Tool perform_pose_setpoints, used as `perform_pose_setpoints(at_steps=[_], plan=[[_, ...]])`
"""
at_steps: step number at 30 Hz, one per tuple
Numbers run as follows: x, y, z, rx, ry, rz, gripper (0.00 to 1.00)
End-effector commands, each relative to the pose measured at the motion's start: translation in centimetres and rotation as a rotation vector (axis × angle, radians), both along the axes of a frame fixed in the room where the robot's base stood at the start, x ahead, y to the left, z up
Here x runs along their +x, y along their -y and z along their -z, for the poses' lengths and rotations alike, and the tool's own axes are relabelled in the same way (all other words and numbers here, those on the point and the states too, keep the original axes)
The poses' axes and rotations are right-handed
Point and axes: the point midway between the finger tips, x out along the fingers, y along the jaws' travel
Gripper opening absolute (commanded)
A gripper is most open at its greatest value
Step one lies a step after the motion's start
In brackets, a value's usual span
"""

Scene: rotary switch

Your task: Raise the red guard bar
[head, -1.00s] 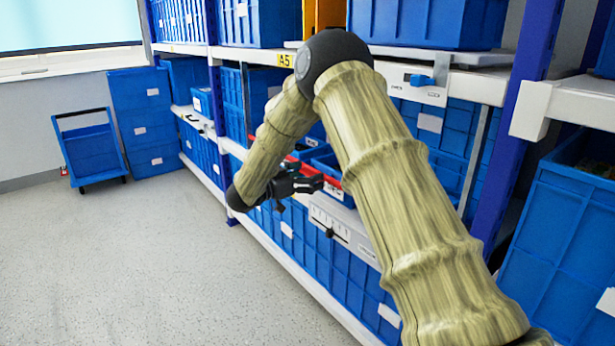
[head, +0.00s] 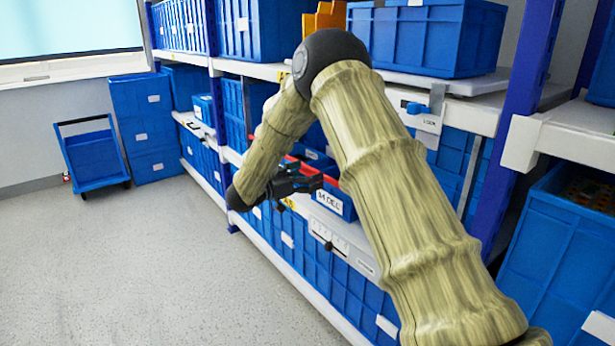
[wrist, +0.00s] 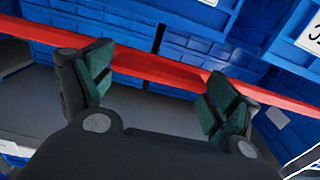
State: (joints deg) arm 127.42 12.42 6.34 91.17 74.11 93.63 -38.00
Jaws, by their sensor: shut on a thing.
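The red guard bar (wrist: 160,70) runs across the wrist view, sloping down to the right, in front of blue bins. My gripper (wrist: 163,90) has a green-padded finger on each side of the picture, with the bar passing between them, and is shut on it. In the head view my gripper (head: 308,183) is at the shelf front, by a blue bin (head: 349,212) labelled 14 DEC. Only short red stretches show there; my own arm hides much of the bar.
A white plate with a blue knob (head: 416,108) is on the shelf edge right of my arm. A white slotted panel (head: 330,236) sits below the bin. Blue shelf posts (head: 520,110) stand at right. A blue cart (head: 92,160) stands far left; the grey floor between is clear.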

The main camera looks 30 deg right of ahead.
Motion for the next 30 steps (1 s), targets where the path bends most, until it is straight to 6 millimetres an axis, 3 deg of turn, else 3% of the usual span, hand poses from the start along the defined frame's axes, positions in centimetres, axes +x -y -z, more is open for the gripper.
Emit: perform_pose_setpoints(at_steps=[1,18,24,30], plan=[[0.0,0.1,-1.9,-0.004,0.002,0.0,0.46],[0.1,0.1,-11.5,-0.004,0.004,0.0,0.46],[0.1,0.1,-14.0,-0.004,0.004,0.0,0.46],[0.1,0.1,-15.1,-0.004,0.004,0.0,0.46]])
